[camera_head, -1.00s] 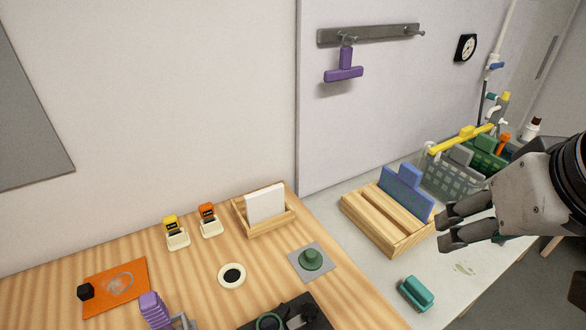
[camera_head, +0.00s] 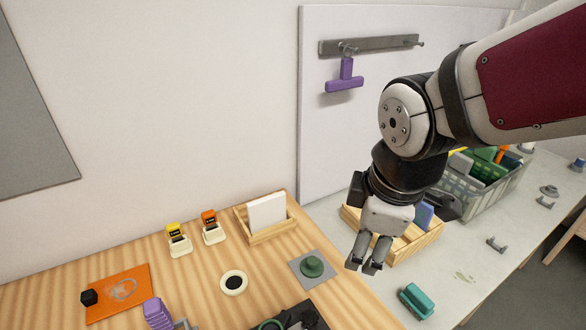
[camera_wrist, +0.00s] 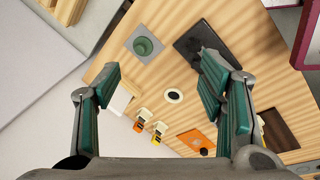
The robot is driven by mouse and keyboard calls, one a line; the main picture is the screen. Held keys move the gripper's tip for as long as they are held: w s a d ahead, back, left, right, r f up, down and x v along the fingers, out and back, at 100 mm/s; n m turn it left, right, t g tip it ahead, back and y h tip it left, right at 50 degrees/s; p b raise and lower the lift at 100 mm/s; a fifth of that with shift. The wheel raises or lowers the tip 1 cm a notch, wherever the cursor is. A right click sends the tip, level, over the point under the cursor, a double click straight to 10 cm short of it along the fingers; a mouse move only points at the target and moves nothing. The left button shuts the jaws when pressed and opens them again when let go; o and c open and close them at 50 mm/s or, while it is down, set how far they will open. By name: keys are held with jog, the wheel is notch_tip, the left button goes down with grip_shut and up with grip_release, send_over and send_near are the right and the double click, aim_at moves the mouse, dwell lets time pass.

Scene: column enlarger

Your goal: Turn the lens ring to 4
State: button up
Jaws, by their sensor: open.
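A black object (camera_head: 305,317) is cut off by the bottom edge of the head view, with part of a green ring (camera_head: 268,323) beside it. In the wrist view a dark plate (camera_wrist: 190,42) with a dark part on it lies on the wooden table. I cannot make out the lens ring or any numbers on it. My gripper (camera_head: 366,266) points down, open and empty, near the edge where the wooden and white tables meet. It is to the right of the black object and apart from it. Its open fingers also show in the wrist view (camera_wrist: 160,66).
The wooden table (camera_head: 205,285) holds a green knob on a grey plate (camera_head: 312,266), a white disc (camera_head: 233,283), two stamps (camera_head: 178,240), a card holder (camera_head: 266,219) and an orange mat (camera_head: 125,290). A wooden rack (camera_head: 415,245), teal block (camera_head: 416,300) and basket (camera_head: 485,190) stand on the white table.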

jog(key=s+a+f+n+g, duration=0.1)
jog(key=a+f+n, duration=0.4)
jog(key=n, duration=0.1)
jog(key=s+a+f+n+g, duration=0.1)
jog(key=s+a+f+n, duration=0.1)
jog(key=a+f+n, duration=0.3)
jog(key=s+a+f+n+g, duration=0.1)
jog(key=s+a+f+n, duration=0.1)
jog(key=a+f+n, duration=0.3)
jog(key=shift+a+f+n+p, duration=0.1)
jog(key=shift+f+n+p, duration=0.3)
jog(key=shift+f+n, duration=0.6)
jog(key=shift+s+a+f, duration=0.1)
jog(key=shift+f, duration=0.1)
jog(key=shift+f+b, duration=1.35)
jog(key=shift+f, duration=2.25)
jog(key=shift+f, duration=0.15)
